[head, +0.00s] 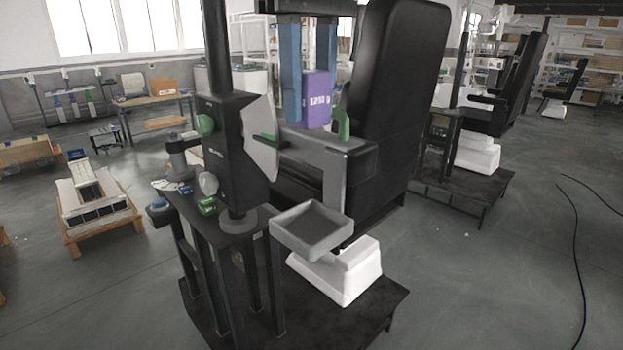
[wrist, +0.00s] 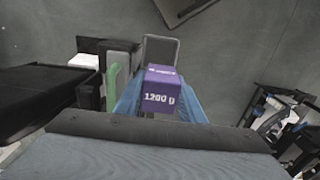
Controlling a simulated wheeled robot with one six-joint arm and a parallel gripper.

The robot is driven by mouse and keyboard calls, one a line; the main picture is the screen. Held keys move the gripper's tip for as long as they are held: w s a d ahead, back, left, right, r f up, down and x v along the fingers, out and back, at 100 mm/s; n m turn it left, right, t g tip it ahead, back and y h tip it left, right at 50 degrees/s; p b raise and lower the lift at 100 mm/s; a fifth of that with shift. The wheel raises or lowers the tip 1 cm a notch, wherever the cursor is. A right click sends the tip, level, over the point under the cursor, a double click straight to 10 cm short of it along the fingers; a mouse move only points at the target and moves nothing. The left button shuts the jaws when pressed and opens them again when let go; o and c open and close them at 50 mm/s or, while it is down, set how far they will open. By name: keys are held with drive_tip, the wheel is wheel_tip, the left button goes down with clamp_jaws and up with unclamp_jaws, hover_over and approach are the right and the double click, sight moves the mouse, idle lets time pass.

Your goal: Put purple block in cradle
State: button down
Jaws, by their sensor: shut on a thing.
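The purple block (head: 316,100), printed with white characters, is held upright between the blue fingers of my gripper (head: 311,112). The wrist view also shows the block (wrist: 161,92) with a blue finger on each side. Below it is a grey arm (head: 312,153) with green upright pieces (head: 342,126), which looks like the cradle. The block is over this arm, between the green pieces in the head view. I cannot tell whether its bottom touches the arm. One green piece (wrist: 111,88) shows left of the block in the wrist view.
A black column with a box (head: 233,145) stands left of the block, and a tall black seat back (head: 397,75) stands close on the right. An empty grey tray (head: 281,240) is lower in front. A white stepped block (head: 340,277) sits on the black base.

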wheel_tip(320, 180, down, 18)
drive_tip(key=p, duration=0.4)
idle(0.4)
drive_tip(key=c, duration=1.5)
unclamp_jaws()
drive_tip(key=shift+f, duration=0.15)
drive_tip(key=shift+o, duration=0.3)
wheel_tip(320, 180, up, 12)
drive_tip(key=b, duration=0.3)
drive_tip(key=shift+r, duration=0.2)
drive_tip(key=shift+s, duration=0.1)
